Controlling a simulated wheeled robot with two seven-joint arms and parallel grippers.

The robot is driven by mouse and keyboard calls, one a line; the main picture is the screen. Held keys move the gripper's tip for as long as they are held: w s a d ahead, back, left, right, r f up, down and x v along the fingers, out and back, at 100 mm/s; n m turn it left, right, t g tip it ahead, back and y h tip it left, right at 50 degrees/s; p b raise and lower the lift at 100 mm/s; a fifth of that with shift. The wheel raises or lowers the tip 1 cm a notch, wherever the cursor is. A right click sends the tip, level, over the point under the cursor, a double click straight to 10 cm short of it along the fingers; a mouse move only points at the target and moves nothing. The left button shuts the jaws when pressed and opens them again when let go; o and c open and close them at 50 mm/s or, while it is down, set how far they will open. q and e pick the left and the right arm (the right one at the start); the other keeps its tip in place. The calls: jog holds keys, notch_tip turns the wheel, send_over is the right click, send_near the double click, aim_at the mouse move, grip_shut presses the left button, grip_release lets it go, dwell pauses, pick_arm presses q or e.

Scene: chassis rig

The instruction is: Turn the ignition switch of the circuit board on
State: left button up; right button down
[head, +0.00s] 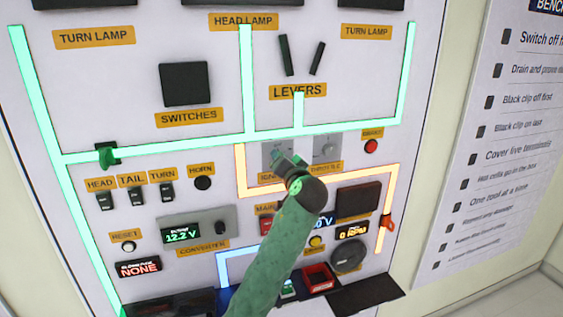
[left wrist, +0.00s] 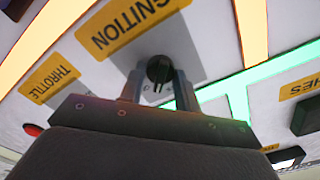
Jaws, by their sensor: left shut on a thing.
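The ignition switch is a round black knob (left wrist: 159,68) on a grey plate, below the yellow IGNITION label (left wrist: 128,22) in the left wrist view. My left gripper (left wrist: 157,88) is shut on this knob, with one grey finger on either side of it. In the head view my left gripper (head: 284,163) is at the ignition plate (head: 271,150), and my green arm comes up from the bottom edge. The gripper and wrist hide the knob and part of its label there. Whether the switch is on or off cannot be told. My right gripper is not in view.
The throttle plate (head: 326,147) is just right of my gripper. Levers (head: 285,55) stick out above it. A dark round dial (head: 348,257) is at lower right.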

pick_arm(q)
jog(key=m, duration=0.3)
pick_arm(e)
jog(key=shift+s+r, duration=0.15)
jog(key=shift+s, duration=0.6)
pick_arm(q)
jog(key=shift+m+p, duration=0.3)
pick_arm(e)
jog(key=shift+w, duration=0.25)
pick_arm(q)
jog(key=o, duration=1)
jog(key=shift+d, duration=0.1)
jog(key=shift+c, duration=0.2)
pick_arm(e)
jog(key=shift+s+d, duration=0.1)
